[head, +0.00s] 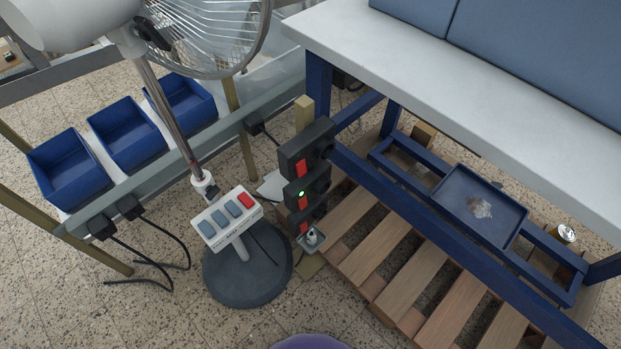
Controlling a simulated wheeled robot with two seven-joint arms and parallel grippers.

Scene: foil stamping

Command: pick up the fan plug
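A white and grey pedestal fan (208,40) stands at the left, with a button panel (229,217) and a round dark base (247,275). A black socket block (306,160) with red switches and a green light is mounted upright beside the table leg. A small pale object with a metal top (312,237) sits on a little bracket just below it; it may be the fan plug, but it is too small to be sure. Two black plugs (101,227) (129,207) with cables are on the left rail. Neither of my grippers is in view.
A white-topped table (420,75) with a blue frame fills the right. Below it are a wooden pallet (385,262) and a blue tray (478,205). Blue bins (68,170) stand on the left shelf. Loose black cables cross the floor. Speckled floor (60,310) is open at lower left.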

